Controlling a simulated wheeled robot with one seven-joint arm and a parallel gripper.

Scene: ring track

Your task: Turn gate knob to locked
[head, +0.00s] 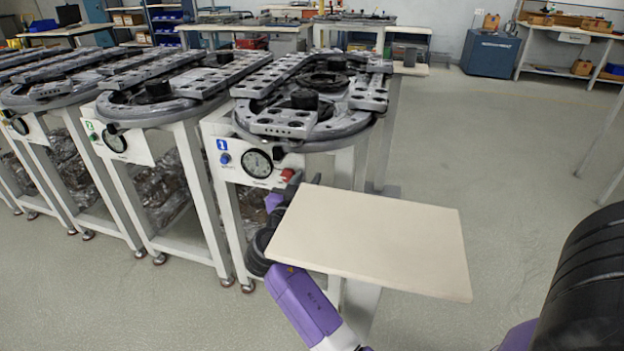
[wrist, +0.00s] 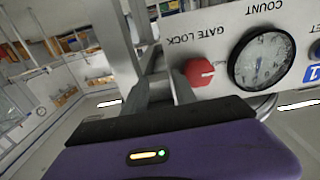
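The red gate knob (head: 288,175) is on the white front panel of the station marked 1, right of its round dial. It shows larger in the wrist view (wrist: 199,72), under the upside-down label GATE LOCK, with a small white mark on its face. My gripper (head: 281,196) is just below the knob in the head view, partly hidden by the beige board. In the wrist view its purple body and dark front edge fill the bottom. Grey parts reach up close to the knob; contact and finger opening are unclear.
A beige board (head: 370,240) juts out right of the panel, close over my arm. The dial (head: 257,163) and a blue button (head: 225,158) are left of the knob. A ring track (head: 310,120) lies on top. Open floor (head: 500,180) is to the right.

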